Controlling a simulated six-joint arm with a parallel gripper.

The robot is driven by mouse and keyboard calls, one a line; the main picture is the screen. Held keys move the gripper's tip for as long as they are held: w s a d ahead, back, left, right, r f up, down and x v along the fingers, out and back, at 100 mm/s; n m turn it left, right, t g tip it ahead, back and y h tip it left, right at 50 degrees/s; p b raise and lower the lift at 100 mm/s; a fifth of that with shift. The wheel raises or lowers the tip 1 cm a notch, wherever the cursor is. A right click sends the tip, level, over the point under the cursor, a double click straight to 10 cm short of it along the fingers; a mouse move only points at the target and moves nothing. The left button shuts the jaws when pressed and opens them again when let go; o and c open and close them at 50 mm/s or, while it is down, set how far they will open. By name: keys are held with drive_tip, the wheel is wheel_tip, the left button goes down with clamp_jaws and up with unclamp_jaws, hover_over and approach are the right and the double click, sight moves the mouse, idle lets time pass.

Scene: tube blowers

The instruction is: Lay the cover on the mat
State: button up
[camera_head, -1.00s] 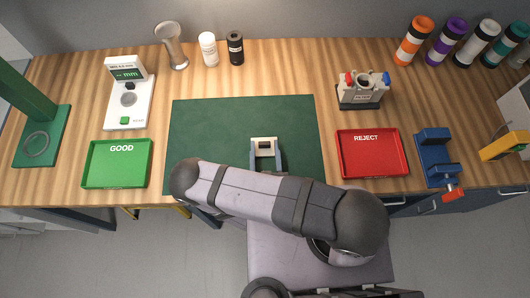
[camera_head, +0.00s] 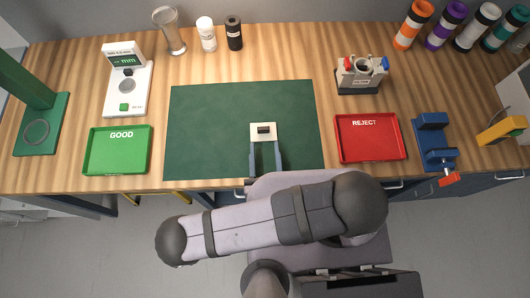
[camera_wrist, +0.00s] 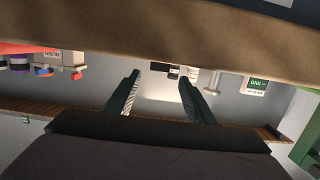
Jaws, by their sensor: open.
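The cover (camera_head: 256,137), a small white plate with a dark bar on top, lies on the green mat (camera_head: 215,125), right of the mat's middle. My gripper (camera_head: 266,146) is open. Its two blue-grey fingers point away from the bench's near edge, with their tips close to the cover's near side. I cannot tell whether they touch it. In the wrist view the gripper (camera_wrist: 162,85) shows with its fingers apart and nothing held between them. I cannot make out the cover in that view.
The green GOOD tray (camera_head: 117,164) is left of the mat, and the red REJECT tray (camera_head: 369,146) is right of it. A blue fixture (camera_head: 432,148) stands farther right. Bottles (camera_head: 234,35) stand behind. The mat around the cover is clear.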

drive_tip(key=shift+s, duration=0.5)
idle(0.3)
